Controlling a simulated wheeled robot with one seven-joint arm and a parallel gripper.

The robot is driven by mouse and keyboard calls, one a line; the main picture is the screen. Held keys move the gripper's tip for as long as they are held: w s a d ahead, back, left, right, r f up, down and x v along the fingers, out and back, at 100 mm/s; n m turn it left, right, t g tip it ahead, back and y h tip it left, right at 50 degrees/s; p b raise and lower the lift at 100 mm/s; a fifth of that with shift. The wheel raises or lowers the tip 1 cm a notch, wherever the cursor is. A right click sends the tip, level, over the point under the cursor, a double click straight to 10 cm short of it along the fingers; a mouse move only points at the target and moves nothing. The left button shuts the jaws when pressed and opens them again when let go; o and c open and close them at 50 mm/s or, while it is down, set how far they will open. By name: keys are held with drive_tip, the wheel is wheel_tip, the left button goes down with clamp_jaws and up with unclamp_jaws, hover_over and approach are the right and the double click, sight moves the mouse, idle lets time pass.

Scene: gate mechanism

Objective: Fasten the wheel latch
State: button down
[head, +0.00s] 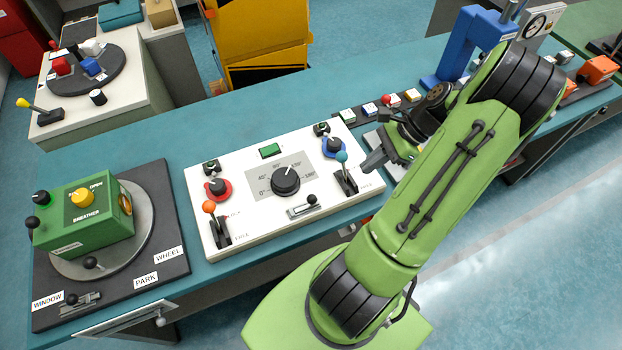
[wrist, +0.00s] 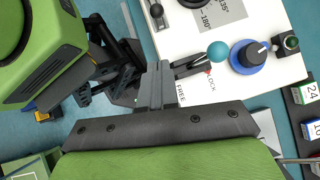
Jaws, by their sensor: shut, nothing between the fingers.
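A grey turntable disc (head: 150,232) on a dark base plate at the left carries a green box (head: 85,228). The plate has the labels WINDOW, PARK and WHEEL (head: 169,254). A small slide bolt with a black knob (head: 72,299) sits near WINDOW. No part is plainly marked as the wheel latch. On the white panel (head: 240,240), a teal-ball lever (head: 342,157) stands by LOCK and FREE marks; its ball shows in the wrist view (wrist: 218,52). My gripper (head: 368,163) is shut and empty, just right of this lever, apart from its ball; its fingers show in the wrist view (wrist: 155,85).
The panel also has an orange-ball lever (head: 209,207), a black dial (head: 286,181), a red-ringed knob (head: 217,187) and a blue-ringed knob (head: 334,146). Behind my arm stands a blue frame (head: 470,45). A row of buttons (head: 370,109) lies behind the panel. The bench between panel and turntable is clear.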

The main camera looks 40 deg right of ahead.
drive_tip(key=shift+s+f, duration=0.1)
drive_tip(key=b, duration=0.2)
approach(318, 200)
wheel_tip(318, 200, down, 3)
drive_tip(key=shift+s+d+r, duration=0.1)
drive_tip(key=shift+s+d, duration=0.05)
drive_tip(key=shift+s, duration=0.05)
drive_tip(key=a, duration=0.1)
drive_tip(key=w+a, duration=0.1)
drive_tip(key=a+f, duration=0.1)
drive_tip(key=shift+w+a, duration=0.15)
drive_tip(key=shift+w, duration=0.25)
drive_tip(key=shift+w+a+f, duration=0.1)
drive_tip(key=shift+w+a, duration=0.05)
drive_tip(key=shift+a, duration=0.15)
